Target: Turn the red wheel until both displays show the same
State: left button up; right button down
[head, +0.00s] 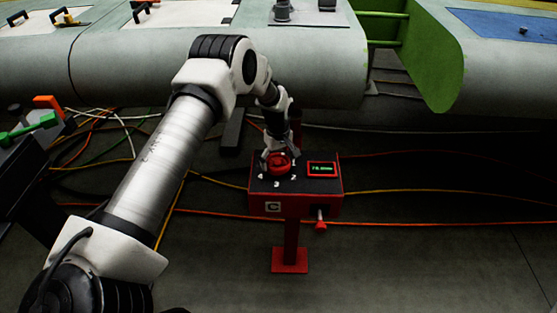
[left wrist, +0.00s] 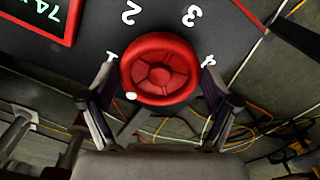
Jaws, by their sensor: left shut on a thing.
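The red wheel (head: 280,164) sits on the dark top of a red box on a stand, with white numbers around it. My left gripper (head: 277,152) reaches down over it and is shut on it. In the left wrist view the wheel (left wrist: 160,68) lies between my two fingers, one at each side of its rim. A white dot on the rim is at the lower left, near the number 1. One display (head: 321,169) with green digits is right of the wheel; it is partly cut off in the left wrist view (left wrist: 45,16). Its full reading is unclear. I cannot make out a second display.
A large grey wing body (head: 300,70) with a green bracket (head: 436,55) spans the back. Cables (head: 110,150) cross the floor around the stand. A small red-tipped lever (head: 320,222) sticks out at the box's front. The floor at the right is mostly clear.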

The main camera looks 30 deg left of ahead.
aim_at(277, 163)
pick_arm(q)
jog(key=m, duration=0.6)
jog(key=shift+s+a+f+b, duration=0.1)
jog(key=shift+s+f+b, duration=0.05)
jog(key=shift+s+b, duration=0.15)
jog(key=shift+m, duration=0.3)
jog(key=o, duration=0.9)
jog(key=shift+w, duration=0.1)
jog(key=shift+r, duration=0.2)
notch_tip(277, 163, up, 12)
jog(key=shift+f, duration=0.2)
